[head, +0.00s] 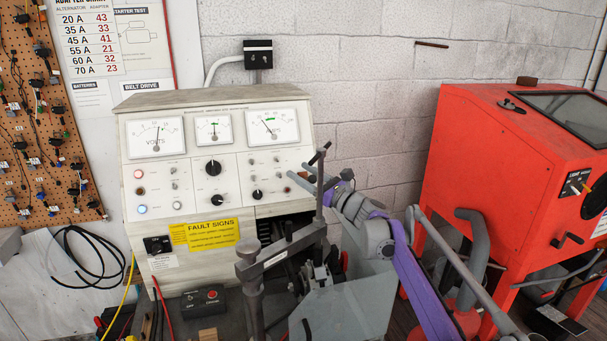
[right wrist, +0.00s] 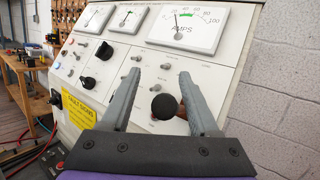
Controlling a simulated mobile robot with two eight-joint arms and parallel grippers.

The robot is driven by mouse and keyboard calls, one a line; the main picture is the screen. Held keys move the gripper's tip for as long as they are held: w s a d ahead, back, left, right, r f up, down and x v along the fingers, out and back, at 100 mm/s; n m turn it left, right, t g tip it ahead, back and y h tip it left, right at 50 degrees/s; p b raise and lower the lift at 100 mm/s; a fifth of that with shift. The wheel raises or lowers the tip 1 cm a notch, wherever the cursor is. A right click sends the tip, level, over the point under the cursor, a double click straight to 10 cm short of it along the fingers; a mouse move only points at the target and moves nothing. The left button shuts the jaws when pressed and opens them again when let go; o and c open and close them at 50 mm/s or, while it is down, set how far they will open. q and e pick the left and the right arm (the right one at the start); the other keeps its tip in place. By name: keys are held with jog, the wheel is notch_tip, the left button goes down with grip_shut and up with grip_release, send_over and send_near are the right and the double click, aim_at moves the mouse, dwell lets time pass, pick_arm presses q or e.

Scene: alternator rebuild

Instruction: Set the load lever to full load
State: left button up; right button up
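The load lever appears to be the black ball knob (right wrist: 164,106) on the lower right of the tester's sloping panel; its shaft is hidden behind the ball in the right wrist view. In the head view a small dark knob (head: 256,193) there seems to be the same one. My right gripper (right wrist: 160,88) is open, one finger to each side of the ball in the picture, touching neither. In the head view the right gripper (head: 303,180) is at the panel's right edge, partly behind a clamp handle. Lettering around the lever is too small to read. My left gripper is not in view.
The off-white tester (head: 220,100) carries meters, switches and two larger black knobs (head: 213,167). A red cabinet (head: 490,150) stands right. Cables (head: 85,255) hang left.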

jog(key=shift+w+d, duration=0.1)
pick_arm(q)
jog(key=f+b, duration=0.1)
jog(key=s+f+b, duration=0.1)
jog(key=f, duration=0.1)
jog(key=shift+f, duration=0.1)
pick_arm(e)
jog(key=v, duration=1.1)
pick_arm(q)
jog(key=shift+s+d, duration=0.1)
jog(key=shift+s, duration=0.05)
